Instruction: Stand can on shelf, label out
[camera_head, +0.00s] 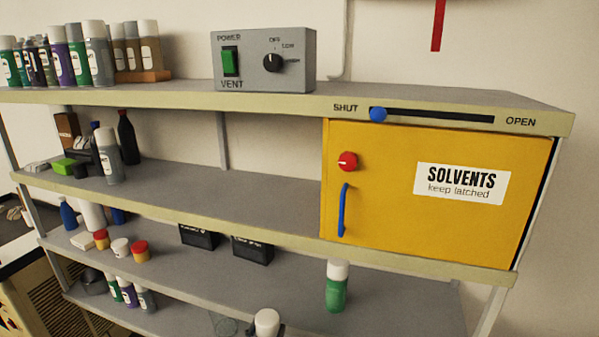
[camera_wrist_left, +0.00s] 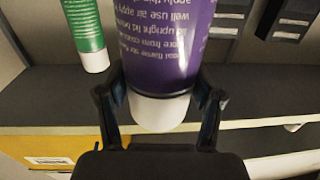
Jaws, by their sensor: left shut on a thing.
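The can is purple with a white cap. In the left wrist view the purple can (camera_wrist_left: 165,45) appears cap-down, with small white print facing the camera; no main label shows. My left gripper (camera_wrist_left: 160,105) is shut on it near the cap end, a finger on each side. In the head view only the can's white cap (camera_head: 267,321) shows at the bottom edge, in front of the lower shelf (camera_head: 300,285); its body is cut off by the frame. A green can with a white cap (camera_head: 337,290) stands on that shelf to the right. My right gripper is not in view.
Two dark bins (camera_head: 252,250) sit on the lower shelf behind the held can. Jars (camera_head: 140,251) stand to the left. A yellow solvents cabinet (camera_head: 390,200) is above right. Bare shelf shows between the bins and the green can.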

